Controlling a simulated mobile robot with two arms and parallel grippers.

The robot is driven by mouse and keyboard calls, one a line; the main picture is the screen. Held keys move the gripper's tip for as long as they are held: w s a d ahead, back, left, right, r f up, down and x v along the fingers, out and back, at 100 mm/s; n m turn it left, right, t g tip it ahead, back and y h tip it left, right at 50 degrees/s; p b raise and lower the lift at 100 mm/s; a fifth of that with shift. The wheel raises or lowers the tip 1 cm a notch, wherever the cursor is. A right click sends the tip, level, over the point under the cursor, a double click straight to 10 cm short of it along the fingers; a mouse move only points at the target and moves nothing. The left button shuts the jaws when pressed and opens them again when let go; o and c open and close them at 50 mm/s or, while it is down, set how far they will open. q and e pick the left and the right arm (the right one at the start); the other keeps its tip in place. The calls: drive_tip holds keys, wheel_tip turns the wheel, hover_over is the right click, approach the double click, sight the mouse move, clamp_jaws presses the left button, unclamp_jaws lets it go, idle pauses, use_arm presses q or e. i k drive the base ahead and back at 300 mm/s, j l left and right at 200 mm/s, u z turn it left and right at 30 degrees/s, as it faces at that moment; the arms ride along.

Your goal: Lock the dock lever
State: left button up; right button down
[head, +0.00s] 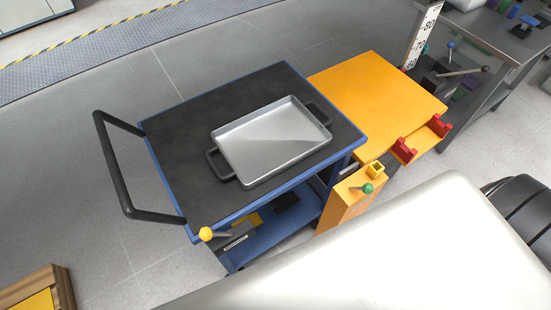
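A short lever with a green ball knob (368,188) sits near the top of the orange dock post (345,206). The post stands at the near right corner of a blue cart (188,222). Another lever, with a yellow ball knob (206,233), is on the cart's near left side. The cart's right edge is up against the orange dock table (375,90), though I cannot tell if they are latched. Neither of my grippers is in view.
A grey metal tray (270,140) with black handles lies on the cart's black top. A black push handle (118,170) sticks out at the cart's left. Red brackets (404,149) sit on the dock's near edge. A workbench (500,35) stands at the upper right.

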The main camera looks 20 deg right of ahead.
sight(367, 188)
drive_tip(key=z, duration=0.5)
drive_tip(key=k+l+z, duration=0.1)
drive_tip(key=l+z, duration=0.25)
drive_tip(key=k+l+z, duration=0.1)
drive_tip(key=l+z, duration=0.25)
drive_tip(key=j, duration=0.1)
